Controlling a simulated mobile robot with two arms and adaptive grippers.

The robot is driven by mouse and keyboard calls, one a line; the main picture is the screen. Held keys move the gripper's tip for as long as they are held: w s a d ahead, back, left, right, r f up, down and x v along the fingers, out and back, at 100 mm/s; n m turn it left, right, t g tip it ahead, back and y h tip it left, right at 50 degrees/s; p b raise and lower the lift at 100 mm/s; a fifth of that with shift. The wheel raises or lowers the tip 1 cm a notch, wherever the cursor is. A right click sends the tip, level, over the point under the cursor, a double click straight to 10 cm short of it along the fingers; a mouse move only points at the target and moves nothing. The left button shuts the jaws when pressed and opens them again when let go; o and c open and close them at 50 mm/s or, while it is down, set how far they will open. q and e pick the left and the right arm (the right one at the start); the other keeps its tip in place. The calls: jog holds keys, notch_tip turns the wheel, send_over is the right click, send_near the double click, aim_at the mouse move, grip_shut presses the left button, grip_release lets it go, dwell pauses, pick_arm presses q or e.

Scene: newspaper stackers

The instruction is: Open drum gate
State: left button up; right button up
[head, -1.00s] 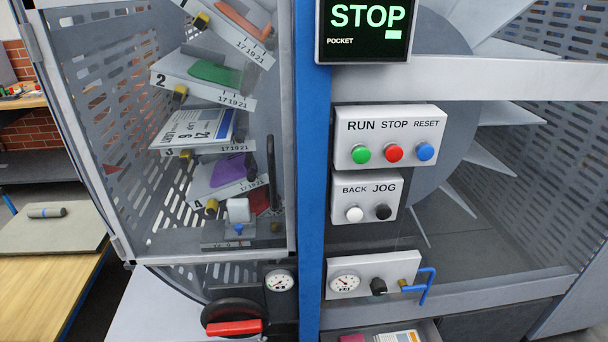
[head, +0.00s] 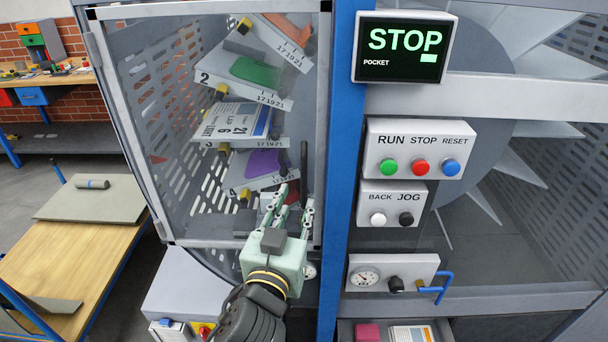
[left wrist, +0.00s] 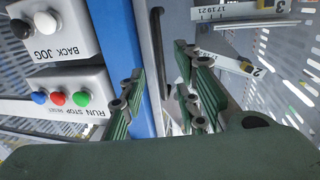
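The drum gate is a clear panel in a grey frame (head: 205,243), standing closed beside the blue post in the head view. Its black upright bar handle (head: 304,165) is near the panel's right edge; it also shows in the left wrist view (left wrist: 158,45). My left gripper (head: 294,196) has green fingers and is in front of the gate's lower right part, at the handle's lower end. In the left wrist view the gripper (left wrist: 160,68) is open, with the handle appearing between its fingers; contact cannot be told. My right gripper is out of view.
Right of the blue post (head: 347,150) are a STOP display (head: 404,48), a RUN/STOP/RESET button box (head: 418,150), a BACK/JOG box (head: 391,203) and a gauge panel with a blue handle (head: 440,288). A wooden table (head: 75,255) stands at the left.

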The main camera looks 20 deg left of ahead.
aim_at(303, 186)
pick_arm(q)
jog(key=w+p, duration=0.1)
jog(key=w, duration=0.3)
jog(key=w+p, duration=0.1)
jog(key=w, duration=0.1)
jog(key=shift+w+a+r+p, duration=0.25)
jog(key=shift+w+r+p, duration=0.05)
jog(key=shift+w+r, duration=0.1)
jog(key=shift+w+f, duration=0.15)
jog(key=shift+w, duration=0.35)
grip_shut()
